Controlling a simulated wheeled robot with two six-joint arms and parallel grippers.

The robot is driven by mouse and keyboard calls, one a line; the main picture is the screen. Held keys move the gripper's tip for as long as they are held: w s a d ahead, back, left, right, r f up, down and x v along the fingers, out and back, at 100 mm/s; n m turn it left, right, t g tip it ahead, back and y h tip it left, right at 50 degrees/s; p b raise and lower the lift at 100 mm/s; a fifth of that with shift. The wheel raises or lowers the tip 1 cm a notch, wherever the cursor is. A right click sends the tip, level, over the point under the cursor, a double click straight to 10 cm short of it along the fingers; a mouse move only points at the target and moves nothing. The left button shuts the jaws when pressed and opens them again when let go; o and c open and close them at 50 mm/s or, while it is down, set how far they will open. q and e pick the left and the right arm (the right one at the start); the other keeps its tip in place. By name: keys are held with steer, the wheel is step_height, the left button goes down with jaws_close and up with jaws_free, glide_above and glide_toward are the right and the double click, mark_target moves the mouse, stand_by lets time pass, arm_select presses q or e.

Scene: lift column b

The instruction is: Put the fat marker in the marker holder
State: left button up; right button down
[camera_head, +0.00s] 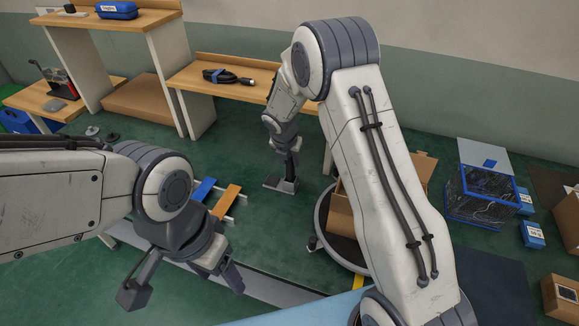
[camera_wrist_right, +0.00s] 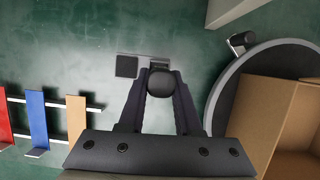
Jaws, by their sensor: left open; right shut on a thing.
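My right gripper (camera_wrist_right: 160,75) is shut on a dark, round-ended thing (camera_wrist_right: 161,84), which I take to be the fat marker seen end-on. In the head view my right gripper (camera_head: 291,163) points down, and the fingers hide most of the marker. A grey plate (camera_head: 279,185) with a dark square (camera_wrist_right: 127,66) lies just below and beside the fingertips. It may be the marker holder; I cannot tell whether the marker touches it or is inside it. My left gripper (camera_head: 185,287) is open and empty at lower left.
Blue (camera_head: 203,189) and orange (camera_head: 227,201) boards lie on rails left of the right gripper. A round grey platform with a cardboard box (camera_wrist_right: 265,115) stands to its right.

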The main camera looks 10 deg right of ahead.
step_height(320, 180, down, 2)
steer(key=shift+f, duration=0.25)
steer(key=c, duration=0.6)
jaws_free()
steer(key=shift+a, duration=0.1)
